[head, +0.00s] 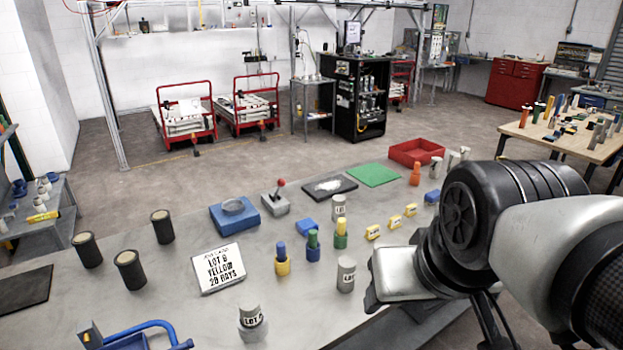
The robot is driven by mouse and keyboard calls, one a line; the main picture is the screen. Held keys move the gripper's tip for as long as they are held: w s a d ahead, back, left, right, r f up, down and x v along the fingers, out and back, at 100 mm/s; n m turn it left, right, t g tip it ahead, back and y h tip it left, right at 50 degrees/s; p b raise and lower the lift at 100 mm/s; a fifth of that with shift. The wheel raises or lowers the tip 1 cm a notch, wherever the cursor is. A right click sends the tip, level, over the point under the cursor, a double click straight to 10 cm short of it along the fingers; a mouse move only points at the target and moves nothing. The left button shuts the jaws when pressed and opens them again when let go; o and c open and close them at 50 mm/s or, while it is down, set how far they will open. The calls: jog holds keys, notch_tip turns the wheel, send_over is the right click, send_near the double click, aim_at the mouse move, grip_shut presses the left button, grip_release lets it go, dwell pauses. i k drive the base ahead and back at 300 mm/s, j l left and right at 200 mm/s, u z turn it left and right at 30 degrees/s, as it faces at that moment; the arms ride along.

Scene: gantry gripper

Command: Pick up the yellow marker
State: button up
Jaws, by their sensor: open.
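No single thing is clearly the yellow marker. Candidates on the grey table (190,315) are a yellow piece with a blue top (282,263) and a green piece with a yellow top (341,234), both upright. Several small yellow labelled blocks, one of them a yellow block (373,232), lie farther right. A yellow stick-like item (42,217) lies on the side shelf at far left. My gripper (376,298) is open at the end of my arm, right of a grey labelled cylinder (346,274). Its fingertips are hard to make out. It holds nothing that I can see.
A blue-green piece (313,246) stands between the candidates. A white sign (218,268) reads LOT B YELLOW 20 DAYS. Black cylinders, including one black cylinder (130,270), stand at left. A red tray (416,152) and green mat (373,175) lie at the back.

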aim_at(341, 222)
jog(key=i+l+u, duration=0.25)
jog(key=l, duration=0.15)
jog(key=i+l+u, duration=0.1)
jog(key=l+u, duration=0.15)
jog(key=l, duration=0.2)
jog(key=i+l+u, duration=0.25)
jog(key=l, duration=0.2)
jog(key=l+u, duration=0.25)
jog(key=l, duration=0.2)
